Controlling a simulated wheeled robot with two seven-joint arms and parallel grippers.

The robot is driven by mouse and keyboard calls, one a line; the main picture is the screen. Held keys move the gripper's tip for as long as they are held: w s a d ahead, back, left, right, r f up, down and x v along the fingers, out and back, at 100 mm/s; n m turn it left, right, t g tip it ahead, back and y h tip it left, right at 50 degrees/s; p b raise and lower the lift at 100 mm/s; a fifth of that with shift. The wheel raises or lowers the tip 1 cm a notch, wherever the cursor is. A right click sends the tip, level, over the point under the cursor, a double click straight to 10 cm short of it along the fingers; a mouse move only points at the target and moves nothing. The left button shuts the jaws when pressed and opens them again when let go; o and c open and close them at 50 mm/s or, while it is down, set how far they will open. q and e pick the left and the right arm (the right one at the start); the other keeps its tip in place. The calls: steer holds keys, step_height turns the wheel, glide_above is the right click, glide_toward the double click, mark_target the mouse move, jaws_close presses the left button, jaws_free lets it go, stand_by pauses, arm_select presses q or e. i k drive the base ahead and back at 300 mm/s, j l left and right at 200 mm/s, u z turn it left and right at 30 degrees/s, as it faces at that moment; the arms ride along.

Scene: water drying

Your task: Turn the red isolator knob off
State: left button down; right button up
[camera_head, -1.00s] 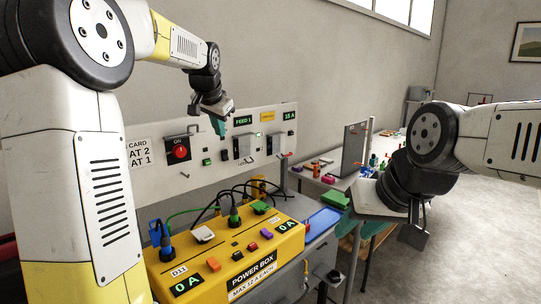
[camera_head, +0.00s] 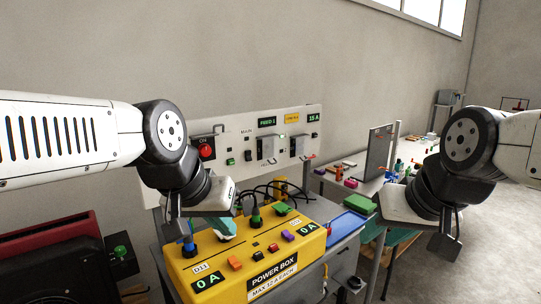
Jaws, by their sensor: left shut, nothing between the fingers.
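The red isolator knob (camera_head: 205,151) sits on a dark square plate on the upright pale panel (camera_head: 232,125), at its left end. The knob's exact angle is too small to read. My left gripper (camera_head: 223,229) points down over the left part of the yellow power box, below and in front of the knob and apart from it. Its teal fingertips look shut and empty. My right gripper (camera_head: 443,246) hangs at the right, far from the panel; its fingers are partly hidden, so its opening is unclear.
The yellow power box (camera_head: 257,270) with plugs and coloured switches stands below the panel. A blue tray (camera_head: 345,226) and green block (camera_head: 360,204) lie to its right. A bench with small parts and a grey upright board (camera_head: 377,152) stands further right. A red machine is lower left.

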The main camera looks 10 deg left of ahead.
mark_target(205, 150)
steer(key=j+u, duration=0.1)
steer(key=u, duration=0.65)
